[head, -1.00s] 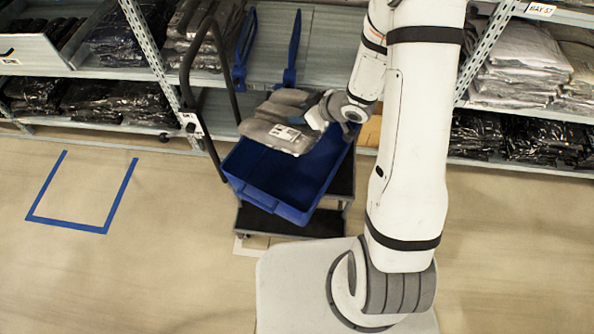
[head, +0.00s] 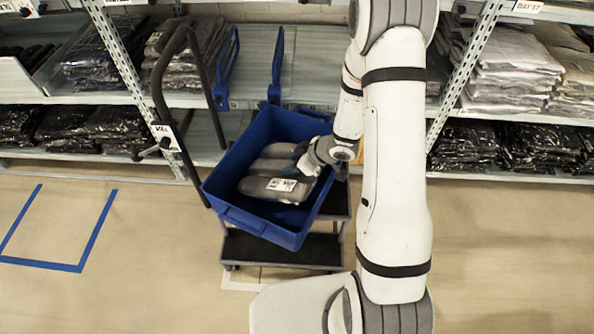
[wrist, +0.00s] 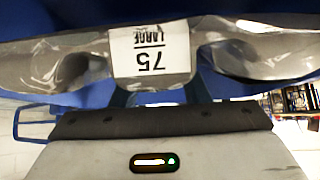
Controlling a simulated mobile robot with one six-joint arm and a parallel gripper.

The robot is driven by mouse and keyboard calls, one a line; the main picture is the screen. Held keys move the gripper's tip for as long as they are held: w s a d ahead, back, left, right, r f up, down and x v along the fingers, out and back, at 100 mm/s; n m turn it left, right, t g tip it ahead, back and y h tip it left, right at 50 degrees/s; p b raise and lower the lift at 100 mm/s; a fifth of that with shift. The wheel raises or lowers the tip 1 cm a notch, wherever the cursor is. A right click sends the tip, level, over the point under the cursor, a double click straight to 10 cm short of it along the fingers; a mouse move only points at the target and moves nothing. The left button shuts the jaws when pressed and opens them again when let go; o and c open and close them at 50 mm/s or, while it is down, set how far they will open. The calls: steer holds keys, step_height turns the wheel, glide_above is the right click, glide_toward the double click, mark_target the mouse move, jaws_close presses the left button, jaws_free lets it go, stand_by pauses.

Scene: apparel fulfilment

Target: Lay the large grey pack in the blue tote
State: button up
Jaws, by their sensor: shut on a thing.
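The large grey pack (head: 268,188) is a bulging, shiny bundle with a white label. In the head view it is inside the blue tote (head: 250,228), between the tote's walls. I cannot tell whether its underside touches the tote floor. In the wrist view the pack (wrist: 60,62) fills the top, its label reading "75 LARGE" upside down. My gripper (head: 301,174) reaches into the tote from the right and is shut on the pack's right end. Its fingertips are mostly hidden by the pack.
The tote stands on a dark cart (head: 285,250) with a black handle (head: 165,85) on its left. Shelves with folded packs (head: 510,60) line the back. Blue tape (head: 45,265) marks the floor at left, where there is free room.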

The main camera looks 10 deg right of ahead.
steer(key=shift+f+b, duration=0.3)
steer(key=shift+f, duration=1.05)
steer(key=shift+f+b, duration=0.3)
steer(key=shift+f, duration=0.35)
steer(key=o, duration=1.1)
steer(key=shift+c, duration=0.2)
steer(key=shift+r, duration=0.1)
